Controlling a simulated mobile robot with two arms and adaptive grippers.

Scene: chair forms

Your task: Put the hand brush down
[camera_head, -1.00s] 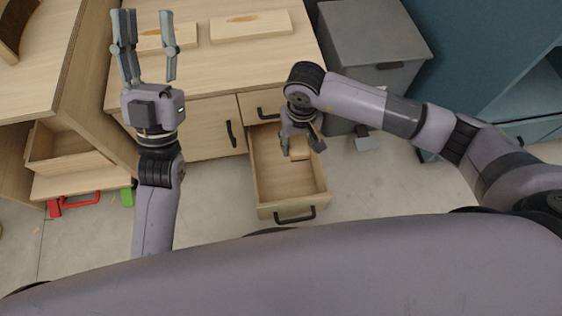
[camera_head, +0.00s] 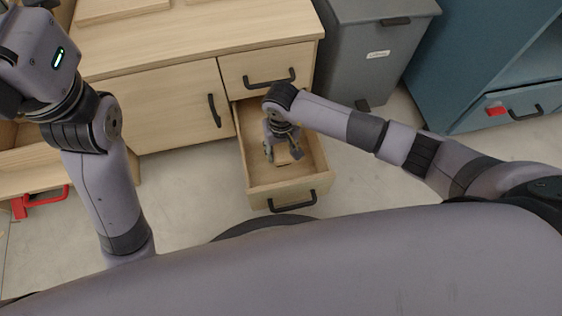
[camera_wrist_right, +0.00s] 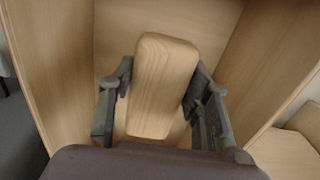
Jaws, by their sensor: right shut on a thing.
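The hand brush (camera_wrist_right: 163,85) shows in the right wrist view as a pale wooden block with rounded corners. Its bristles are hidden. My right gripper (camera_head: 282,152) is shut on it, with one finger on each side. In the head view the gripper is down inside the open wooden drawer (camera_head: 284,193), and the brush (camera_head: 284,158) shows partly below the fingers. I cannot tell whether the brush touches the drawer floor. My left gripper (camera_head: 40,50) is at the upper left, its fingers cut off by the frame edge.
A wooden cabinet (camera_head: 165,110) with another closed drawer stands behind the open drawer. A grey bin (camera_head: 372,50) is to its right, and a blue cabinet (camera_head: 470,70) farther right. A red handle (camera_head: 45,198) is at lower left. The floor in front is clear.

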